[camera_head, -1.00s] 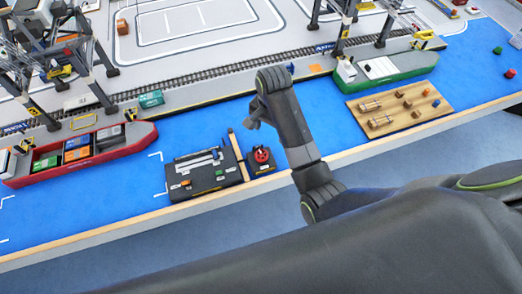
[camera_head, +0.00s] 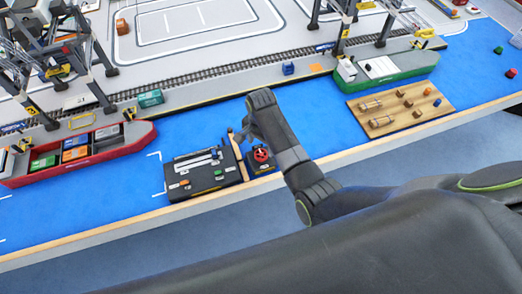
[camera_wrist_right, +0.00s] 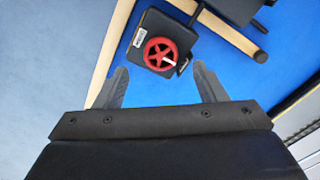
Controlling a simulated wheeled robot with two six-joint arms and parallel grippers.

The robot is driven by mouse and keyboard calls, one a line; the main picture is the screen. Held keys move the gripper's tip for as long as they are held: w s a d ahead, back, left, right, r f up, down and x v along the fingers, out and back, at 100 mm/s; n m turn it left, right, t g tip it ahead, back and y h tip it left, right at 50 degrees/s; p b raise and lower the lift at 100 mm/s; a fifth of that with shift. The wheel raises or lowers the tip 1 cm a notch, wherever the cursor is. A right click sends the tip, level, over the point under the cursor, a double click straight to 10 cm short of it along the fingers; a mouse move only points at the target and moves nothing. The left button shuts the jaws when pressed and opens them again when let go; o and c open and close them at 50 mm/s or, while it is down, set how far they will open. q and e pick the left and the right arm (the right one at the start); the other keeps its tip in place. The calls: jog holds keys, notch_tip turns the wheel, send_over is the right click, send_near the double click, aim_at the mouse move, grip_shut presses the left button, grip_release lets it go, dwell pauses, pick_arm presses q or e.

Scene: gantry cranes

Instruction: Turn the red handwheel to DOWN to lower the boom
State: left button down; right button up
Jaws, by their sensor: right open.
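The red handwheel (camera_head: 261,154) sits on a small dark box near the front edge of the blue surface. In the right wrist view the handwheel (camera_wrist_right: 160,54) shows a white mark on its rim side, and a white label lies beside it on the box. My right gripper (camera_head: 240,136) is above and just behind the handwheel in the head view. In the right wrist view its two fingers (camera_wrist_right: 162,85) are spread with nothing between them, and the handwheel appears beyond the tips, apart from them. My left gripper is not in view.
A dark control panel (camera_head: 203,176) lies left of the handwheel, with a wooden post (camera_head: 236,148) between them. A red ship (camera_head: 80,155) lies at the left. Gantry cranes stand behind.

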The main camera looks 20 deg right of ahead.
aim_at(261, 154)
jog(key=shift+f, duration=2.65)
jog(key=c, duration=1)
